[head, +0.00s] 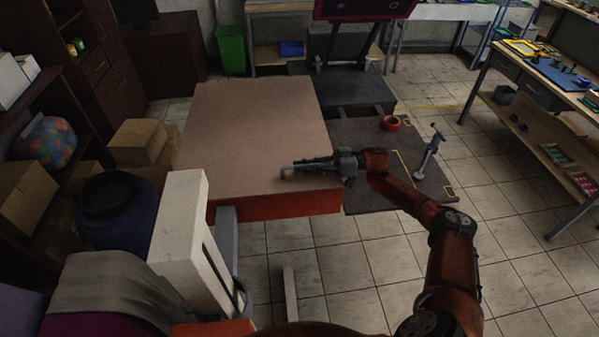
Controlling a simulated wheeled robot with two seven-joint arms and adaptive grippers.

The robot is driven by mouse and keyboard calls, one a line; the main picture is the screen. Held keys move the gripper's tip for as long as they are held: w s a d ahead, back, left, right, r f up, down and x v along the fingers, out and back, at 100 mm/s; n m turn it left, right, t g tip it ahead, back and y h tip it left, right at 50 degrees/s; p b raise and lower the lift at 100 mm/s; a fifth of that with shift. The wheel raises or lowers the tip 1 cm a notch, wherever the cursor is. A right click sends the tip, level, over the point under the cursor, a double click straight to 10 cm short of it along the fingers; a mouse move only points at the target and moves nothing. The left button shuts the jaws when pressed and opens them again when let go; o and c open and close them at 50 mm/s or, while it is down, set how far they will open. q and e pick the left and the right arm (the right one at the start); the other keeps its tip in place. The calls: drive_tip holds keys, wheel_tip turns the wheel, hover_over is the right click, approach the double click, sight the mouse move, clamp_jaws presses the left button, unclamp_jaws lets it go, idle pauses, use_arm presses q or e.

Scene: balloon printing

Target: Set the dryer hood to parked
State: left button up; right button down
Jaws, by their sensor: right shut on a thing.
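A large flat panel (255,120) with a brown top and an orange-red front edge fills the middle of the head view. It looks like the dryer hood, but I cannot tell for certain. My right gripper (306,164) reaches in from the right to its front edge, with its fingers pointing left. It is shut on a small pale knob-like piece (287,173) at that edge, which looks like a handle. The fingers partly hide this piece, and how it joins the panel is unclear. My left gripper is not in view.
A white upright panel (178,225) and a dark blue drum (118,210) stand at the left, near cardboard boxes (140,142). A workbench (510,75) stands at the right. A dark mat (370,150) carries a red ring-shaped object (391,123) and a grey stand (428,155). Tiled floor is clear at lower right.

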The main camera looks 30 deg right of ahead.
drive_tip(key=shift+w+r, duration=0.15)
drive_tip(key=shift+w, duration=0.05)
drive_tip(key=c, duration=2.4)
unclamp_jaws()
drive_tip(key=o, duration=0.4)
drive_tip(key=shift+w+a, duration=0.2)
drive_tip(key=shift+a, duration=0.05)
drive_tip(key=shift+o, duration=0.2)
drive_tip(key=shift+s, duration=0.1)
drive_tip(key=shift+d, duration=0.3)
drive_tip(key=v, duration=1.1)
drive_tip(key=shift+s+d, duration=0.1)
drive_tip(key=shift+d, duration=0.15)
drive_tip(key=shift+a+f, duration=0.1)
drive_tip(key=shift+f, duration=0.1)
